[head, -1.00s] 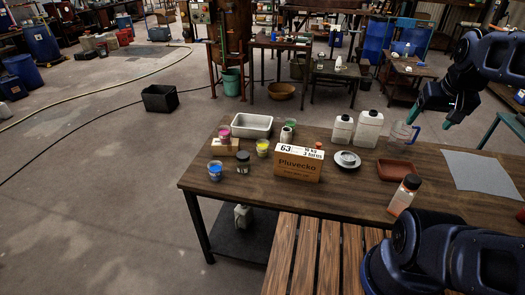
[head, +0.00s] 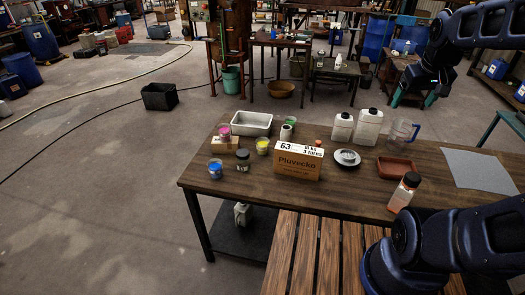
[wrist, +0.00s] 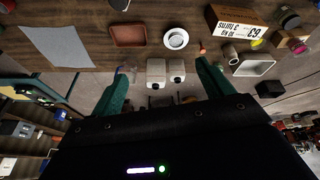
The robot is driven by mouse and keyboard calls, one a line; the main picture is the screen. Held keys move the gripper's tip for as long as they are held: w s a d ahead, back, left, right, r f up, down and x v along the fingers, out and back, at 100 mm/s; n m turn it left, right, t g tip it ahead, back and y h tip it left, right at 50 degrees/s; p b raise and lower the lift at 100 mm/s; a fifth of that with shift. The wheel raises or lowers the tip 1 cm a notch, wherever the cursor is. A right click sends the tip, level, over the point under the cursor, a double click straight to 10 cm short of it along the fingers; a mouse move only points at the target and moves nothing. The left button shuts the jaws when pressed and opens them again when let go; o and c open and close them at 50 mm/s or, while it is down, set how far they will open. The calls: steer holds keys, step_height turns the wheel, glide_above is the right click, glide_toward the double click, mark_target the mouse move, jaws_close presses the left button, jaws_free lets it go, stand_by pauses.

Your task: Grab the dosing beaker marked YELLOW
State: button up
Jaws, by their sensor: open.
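The beaker with yellow contents (head: 262,147) stands upright on the wooden table, left of the cardboard box; no marking on it is readable. Its yellow also shows in the wrist view (wrist: 257,43), near the box. A beaker with blue contents (head: 215,170), one with pink (head: 225,132) on a small block, and one with green (head: 291,121) stand around it. My gripper (head: 413,99) is open and empty, at the upper right of the head view, well to the right of the yellow beaker. Its two teal fingers also show spread apart in the wrist view (wrist: 164,70).
The cardboard box (head: 298,163) stands right beside the yellow beaker. A dark-lidded jar (head: 243,161), a white cup (head: 286,133) and a grey tray (head: 251,124) are close by. White bottles (head: 367,127), a clear jug (head: 401,134) and a red-brown tray (head: 396,168) stand farther right.

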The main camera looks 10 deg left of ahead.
steer(key=w+a+f+n+g, duration=0.1)
steer(key=w+a+f+n, duration=0.35)
steer(key=w+a, duration=0.6)
steer(key=w+a+f+n+g, duration=0.1)
steer(key=w+a+f+n, duration=0.4)
steer(key=w+a, duration=0.55)
steer(key=n+g, duration=0.2)
steer(key=n, duration=0.8)
glide_toward(262, 147)
steer(key=w+f, duration=0.1)
steer(key=w, duration=0.2)
steer(key=shift+m, duration=0.35)
steer(key=f, duration=1)
steer(key=shift+a, duration=0.25)
steer(key=shift+c, duration=0.2)
steer(key=c, duration=1.1)
